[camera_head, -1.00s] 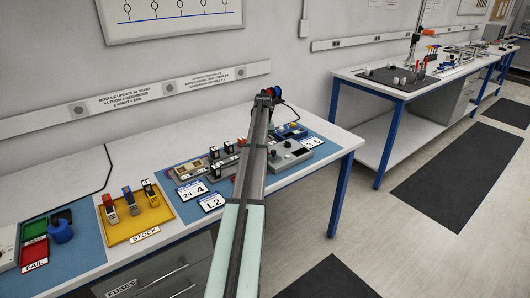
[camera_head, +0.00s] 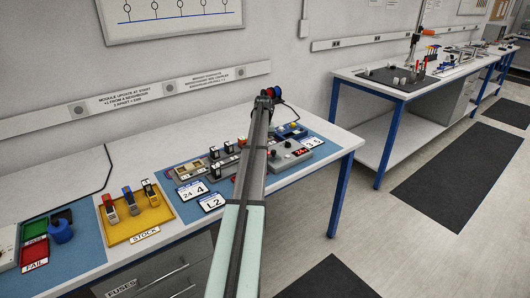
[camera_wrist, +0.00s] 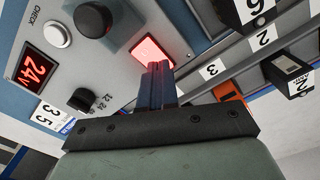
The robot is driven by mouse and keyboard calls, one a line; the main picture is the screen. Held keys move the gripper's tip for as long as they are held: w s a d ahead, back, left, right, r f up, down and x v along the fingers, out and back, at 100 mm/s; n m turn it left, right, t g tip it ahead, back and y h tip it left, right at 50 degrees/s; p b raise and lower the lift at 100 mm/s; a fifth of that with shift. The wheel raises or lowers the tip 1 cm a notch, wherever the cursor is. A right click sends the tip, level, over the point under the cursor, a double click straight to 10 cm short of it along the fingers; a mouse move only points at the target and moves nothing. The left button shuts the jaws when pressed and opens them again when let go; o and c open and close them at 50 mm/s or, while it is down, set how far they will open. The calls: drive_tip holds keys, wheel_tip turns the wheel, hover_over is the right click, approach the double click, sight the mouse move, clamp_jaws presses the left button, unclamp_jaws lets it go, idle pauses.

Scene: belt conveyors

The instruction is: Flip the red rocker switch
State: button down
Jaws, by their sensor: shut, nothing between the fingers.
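The red rocker switch (camera_wrist: 150,48) glows bright red on the face of a grey control box (camera_wrist: 128,82) in the wrist view. My gripper (camera_wrist: 159,68) is shut and empty, with its fingertips at the near edge of the switch, overlapping it in the picture. I cannot tell whether they still touch it. The box's display (camera_wrist: 36,69) is lit in red and reads 24V. In the head view the box (camera_head: 284,158) stands right of my arm, its display (camera_head: 302,152) also lit. My fingers and the switch are hidden behind my arm there.
A black knob (camera_wrist: 94,20), a silver button (camera_wrist: 57,34) and a small black selector (camera_wrist: 84,100) sit near the switch. A rail with numbered modules (camera_wrist: 285,76) runs at the right. A yellow stock tray (camera_head: 150,220) lies left on the bench.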

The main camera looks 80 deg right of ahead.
drive_tip(key=shift+r, duration=3.4)
